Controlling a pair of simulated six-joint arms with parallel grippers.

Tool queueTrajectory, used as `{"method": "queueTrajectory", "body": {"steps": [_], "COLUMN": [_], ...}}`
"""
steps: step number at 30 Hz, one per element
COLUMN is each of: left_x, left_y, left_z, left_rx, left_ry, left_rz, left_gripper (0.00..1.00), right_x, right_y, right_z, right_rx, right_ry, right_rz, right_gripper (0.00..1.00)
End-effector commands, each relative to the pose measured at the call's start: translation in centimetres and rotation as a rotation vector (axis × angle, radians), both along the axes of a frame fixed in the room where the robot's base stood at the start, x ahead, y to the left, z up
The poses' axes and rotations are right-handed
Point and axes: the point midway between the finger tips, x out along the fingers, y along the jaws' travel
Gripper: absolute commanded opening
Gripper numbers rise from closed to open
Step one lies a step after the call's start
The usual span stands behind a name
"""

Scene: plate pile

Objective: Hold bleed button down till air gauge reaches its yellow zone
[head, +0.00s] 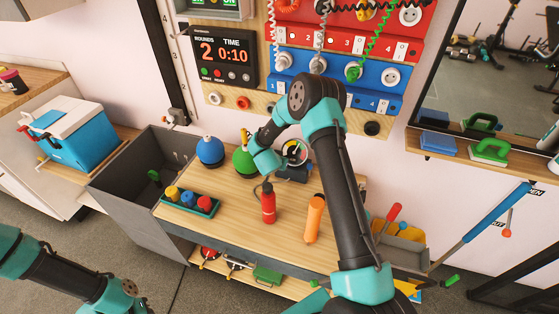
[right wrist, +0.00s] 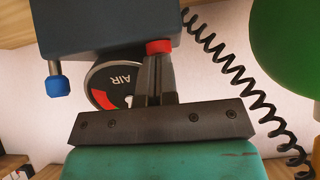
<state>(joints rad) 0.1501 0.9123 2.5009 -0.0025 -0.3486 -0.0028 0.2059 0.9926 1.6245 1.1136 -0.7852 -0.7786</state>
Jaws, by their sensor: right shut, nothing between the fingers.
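The air gauge (head: 295,152) stands on a dark box (head: 294,174) on the wooden table. In the right wrist view the gauge (right wrist: 103,98), lettered AIR, appears upside down with a red zone and some green; my fingers cover part of it. Its needle reading and yellow zone cannot be made out. A red button (right wrist: 158,46) projects from the box (right wrist: 105,25). My right gripper (right wrist: 160,62) is shut and empty, its fingertips at the button and seemingly against it; how far it is pressed is unclear. My left arm shows at the lower left, its gripper out of view.
A blue knob (right wrist: 57,84) hangs beside the gauge, and a black coiled hose (right wrist: 235,80) runs nearby. A timer board (head: 223,57) reads 2 and 0:10.

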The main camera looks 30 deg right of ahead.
Motion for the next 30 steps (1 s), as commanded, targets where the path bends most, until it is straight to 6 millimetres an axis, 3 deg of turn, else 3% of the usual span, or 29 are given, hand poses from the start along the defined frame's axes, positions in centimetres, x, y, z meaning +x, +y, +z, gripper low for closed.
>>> {"method": "queueTrajectory", "body": {"steps": [5,14,30], "left_x": [0.0,0.0,0.0], "left_y": [0.0,0.0,0.0], "left_z": [0.0,0.0,0.0], "left_rx": [0.0,0.0,0.0], "left_ry": [0.0,0.0,0.0], "left_rz": [0.0,0.0,0.0], "left_gripper": [0.0,0.0,0.0], "right_x": [0.0,-0.1,-0.2], "right_y": [0.0,-0.1,-0.2], "right_z": [-0.1,-2.4,-2.6], "right_rx": [0.0,0.004,0.006], "right_ry": [0.0,0.006,0.006], "right_rz": [0.0,0.0,-0.001], "right_gripper": [0.0,0.0,0.0]}}
